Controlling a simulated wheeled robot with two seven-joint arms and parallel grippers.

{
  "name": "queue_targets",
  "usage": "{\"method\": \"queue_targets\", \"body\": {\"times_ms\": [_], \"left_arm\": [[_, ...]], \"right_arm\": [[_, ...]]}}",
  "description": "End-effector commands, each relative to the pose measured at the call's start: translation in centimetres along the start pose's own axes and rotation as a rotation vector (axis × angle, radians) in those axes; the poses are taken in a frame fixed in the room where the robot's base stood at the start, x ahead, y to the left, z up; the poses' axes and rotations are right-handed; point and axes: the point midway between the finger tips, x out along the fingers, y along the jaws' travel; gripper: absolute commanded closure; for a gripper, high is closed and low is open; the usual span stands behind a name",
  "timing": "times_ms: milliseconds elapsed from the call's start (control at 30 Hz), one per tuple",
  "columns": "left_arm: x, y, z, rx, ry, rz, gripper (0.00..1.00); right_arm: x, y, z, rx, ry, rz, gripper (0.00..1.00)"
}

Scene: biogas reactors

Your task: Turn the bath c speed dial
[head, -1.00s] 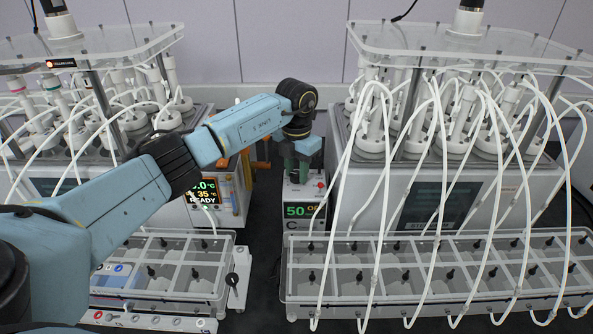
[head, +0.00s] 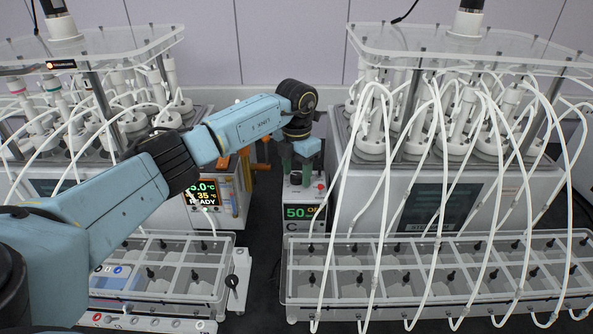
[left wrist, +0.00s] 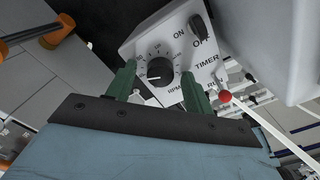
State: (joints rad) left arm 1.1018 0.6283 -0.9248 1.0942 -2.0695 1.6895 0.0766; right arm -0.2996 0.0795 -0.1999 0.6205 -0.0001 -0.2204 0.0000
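The bath C unit (head: 301,205) is a narrow white box between the two large reactor stations, with a lit display starting with 50 and a letter C below it. In the left wrist view its speed dial (left wrist: 160,72) is a black round knob with a white pointer line, on a panel marked RPM. My left gripper (head: 299,160) is above this box, its green fingers pointing down. In the left wrist view the fingers (left wrist: 160,79) stand open on either side of the dial, with a visible gap to it. My right gripper is not in view.
A black ON/OFF switch (left wrist: 199,27) and a red-tipped lever (left wrist: 225,97) are close to the dial. White tubes (head: 345,180) hang in front of the right station. Another unit with a READY display (head: 202,193) stands left. Clear-lidded racks (head: 430,291) fill the foreground.

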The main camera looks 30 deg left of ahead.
Motion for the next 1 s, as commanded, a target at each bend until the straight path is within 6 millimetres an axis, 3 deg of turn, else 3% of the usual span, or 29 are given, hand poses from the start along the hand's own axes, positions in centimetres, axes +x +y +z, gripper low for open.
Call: {"method": "queue_targets", "body": {"times_ms": [233,367,800,1000], "left_arm": [[-0.1,0.0,0.0,0.000,0.001,0.000,0.48],[-1.2,0.0,0.0,0.000,0.000,0.000,0.48],[-10.5,0.0,0.1,0.000,-0.003,0.001,0.48],[-12.8,0.0,0.0,0.001,0.000,0.000,0.48]], "right_arm": [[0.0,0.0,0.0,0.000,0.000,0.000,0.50],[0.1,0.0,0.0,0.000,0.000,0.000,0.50],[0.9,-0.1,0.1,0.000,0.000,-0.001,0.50],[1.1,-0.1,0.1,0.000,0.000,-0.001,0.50]]}}
